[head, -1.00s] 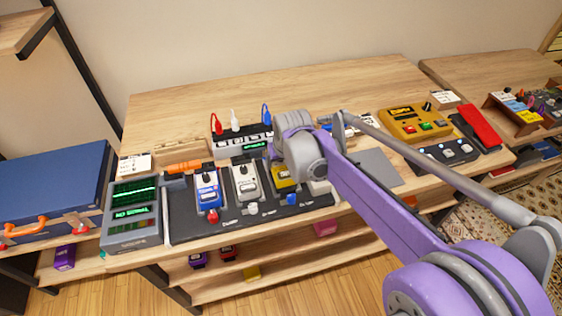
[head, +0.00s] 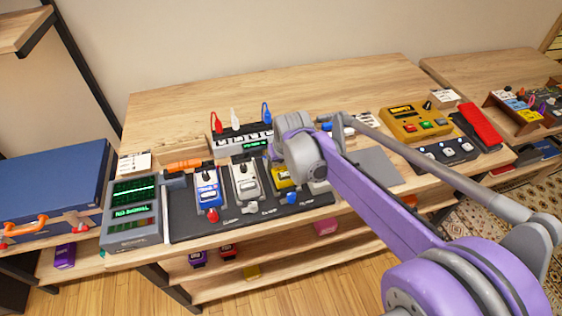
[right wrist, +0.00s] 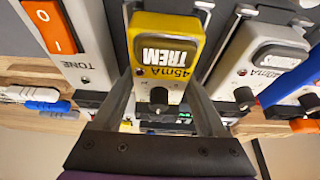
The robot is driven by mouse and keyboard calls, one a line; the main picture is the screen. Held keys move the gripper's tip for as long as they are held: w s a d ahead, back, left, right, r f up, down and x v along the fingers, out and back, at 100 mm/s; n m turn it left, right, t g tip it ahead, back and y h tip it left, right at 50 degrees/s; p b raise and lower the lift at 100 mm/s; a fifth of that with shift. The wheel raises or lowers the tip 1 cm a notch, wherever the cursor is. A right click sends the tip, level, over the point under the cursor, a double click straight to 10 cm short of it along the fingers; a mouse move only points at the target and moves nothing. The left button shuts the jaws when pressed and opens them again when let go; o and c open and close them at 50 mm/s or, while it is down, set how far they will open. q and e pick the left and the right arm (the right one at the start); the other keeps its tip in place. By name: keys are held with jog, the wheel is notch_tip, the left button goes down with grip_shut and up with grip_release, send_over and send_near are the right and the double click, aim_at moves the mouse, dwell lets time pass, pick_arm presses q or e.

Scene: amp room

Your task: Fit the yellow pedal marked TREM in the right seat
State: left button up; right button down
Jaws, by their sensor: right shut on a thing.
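The yellow pedal (head: 281,185) is at the right end of the black pedal board (head: 185,228), beside the white pedal (head: 245,182). My right wrist covers part of it. In the right wrist view the yellow pedal (right wrist: 168,50) shows TREM and 45mA upside down, with a black knob at its near end. My right gripper (right wrist: 162,95) is shut on it, one finger along each side. Metal brackets show by its far corners. Whether it is fully down in the seat I cannot tell. My left gripper is not in view.
A blue pedal (head: 207,190) stands at the board's left. Behind the board is a supply box (head: 228,145) with red, white and blue plugs. A meter with a green screen (head: 133,215) stands left. A yellow box (head: 412,122) and a red pedal (head: 476,128) are at right.

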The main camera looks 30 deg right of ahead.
jog(key=shift+f, duration=0.3)
dwell(0.5)
jog(key=shift+s+a+f, duration=0.1)
jog(key=shift+s+f, duration=0.05)
jog(key=shift+f, duration=0.05)
dwell(0.3)
